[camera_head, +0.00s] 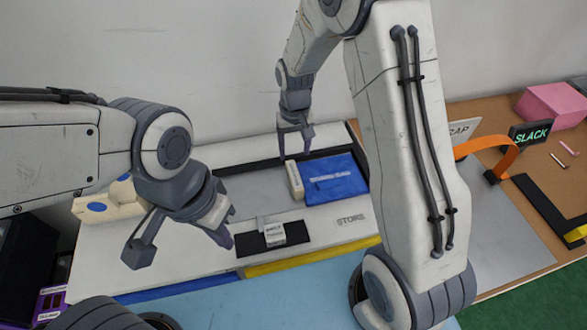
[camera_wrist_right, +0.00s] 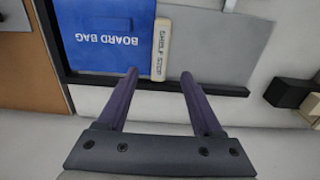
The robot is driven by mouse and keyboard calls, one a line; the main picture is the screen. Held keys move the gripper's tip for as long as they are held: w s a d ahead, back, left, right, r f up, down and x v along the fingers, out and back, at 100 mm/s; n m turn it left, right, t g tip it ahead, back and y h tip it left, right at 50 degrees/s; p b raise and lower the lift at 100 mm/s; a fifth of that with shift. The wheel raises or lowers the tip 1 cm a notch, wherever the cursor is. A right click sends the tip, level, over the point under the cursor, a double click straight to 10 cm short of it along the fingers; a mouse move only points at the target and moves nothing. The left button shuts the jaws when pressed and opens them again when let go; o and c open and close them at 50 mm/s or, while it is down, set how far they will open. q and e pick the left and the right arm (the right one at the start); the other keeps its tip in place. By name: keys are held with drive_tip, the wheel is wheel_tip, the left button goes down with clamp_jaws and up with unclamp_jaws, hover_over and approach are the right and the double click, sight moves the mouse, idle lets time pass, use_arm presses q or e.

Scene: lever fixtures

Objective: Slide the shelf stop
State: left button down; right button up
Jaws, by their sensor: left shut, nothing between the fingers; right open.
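The shelf stop (camera_head: 294,180) is a cream upright bar against the left side of the blue board bag (camera_head: 336,178). In the right wrist view the shelf stop (camera_wrist_right: 161,48), with its printed name, stands beside the bag (camera_wrist_right: 105,38). My right gripper (camera_head: 296,148) is open, just beyond the stop's far end. In its wrist view the parted fingers (camera_wrist_right: 160,76) point towards the stop's near end, with nothing visible between them. My left gripper (camera_head: 224,238) is shut and empty over the white fixture's front left part, apart from the stop.
A small labelled block (camera_head: 274,233) sits on a black strip near the front. A cream piece with blue discs (camera_head: 105,205) is at left. A dark rail (camera_wrist_right: 190,87) runs along the shelf edge. Grey surface (camera_wrist_right: 218,45) beside the stop is clear.

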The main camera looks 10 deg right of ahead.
sight(295, 174)
wheel_tip(295, 174, down, 10)
drive_tip(key=shift+f+p, duration=0.2)
drive_tip(key=shift+p, duration=0.6)
clamp_jaws()
idle(1.0)
